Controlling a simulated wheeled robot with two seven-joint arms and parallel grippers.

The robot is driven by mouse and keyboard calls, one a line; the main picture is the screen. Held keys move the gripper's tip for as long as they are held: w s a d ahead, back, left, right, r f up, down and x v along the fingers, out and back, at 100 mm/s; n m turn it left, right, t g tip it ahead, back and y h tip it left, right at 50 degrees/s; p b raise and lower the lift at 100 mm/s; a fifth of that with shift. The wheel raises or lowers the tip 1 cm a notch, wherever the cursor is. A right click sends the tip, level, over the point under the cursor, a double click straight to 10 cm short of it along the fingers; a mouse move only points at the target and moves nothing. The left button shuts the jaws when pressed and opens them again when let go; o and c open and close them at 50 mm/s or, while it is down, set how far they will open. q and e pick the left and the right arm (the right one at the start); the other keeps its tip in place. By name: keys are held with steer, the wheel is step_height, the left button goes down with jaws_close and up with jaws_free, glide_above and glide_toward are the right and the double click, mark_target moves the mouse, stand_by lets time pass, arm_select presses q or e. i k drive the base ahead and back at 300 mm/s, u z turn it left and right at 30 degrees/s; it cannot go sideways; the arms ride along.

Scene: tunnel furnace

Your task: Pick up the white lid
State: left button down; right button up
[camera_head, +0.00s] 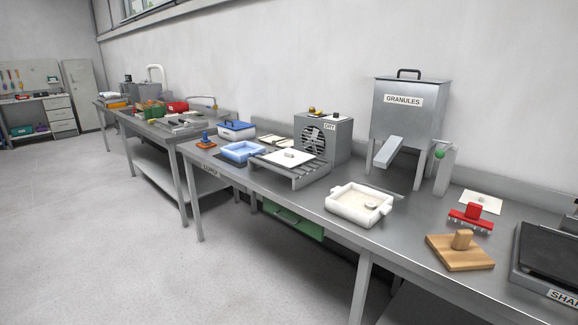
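A flat white square lid (281,159) with a small white knob lies on a grey slatted rack (307,176) near the middle of the bench. A second white flat square piece (489,204) with a small raised part lies at the right near the wall; I cannot tell whether it is also a lid. An open white tray (333,205) with side handles stands on the bench between them, with pale contents. Neither of my grippers is in view.
A steel granules hopper (414,119) and a grey dryer box (337,136) with a fan stand behind. A blue tray (226,152), a blue-lidded box (236,124), a red toothed tool (472,226) and a wooden block with handle (447,256) also sit on the bench (395,258).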

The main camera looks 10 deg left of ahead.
mark_target(289, 158)
steer(key=u, duration=0.6)
steer(key=i, duration=0.3)
steer(key=u, duration=0.85)
steer(key=i, duration=0.85)
steer(key=u, duration=0.35)
steer(key=i, duration=1.05)
steer(key=z, duration=1)
steer(key=i, duration=0.8)
steer(key=z, duration=0.7)
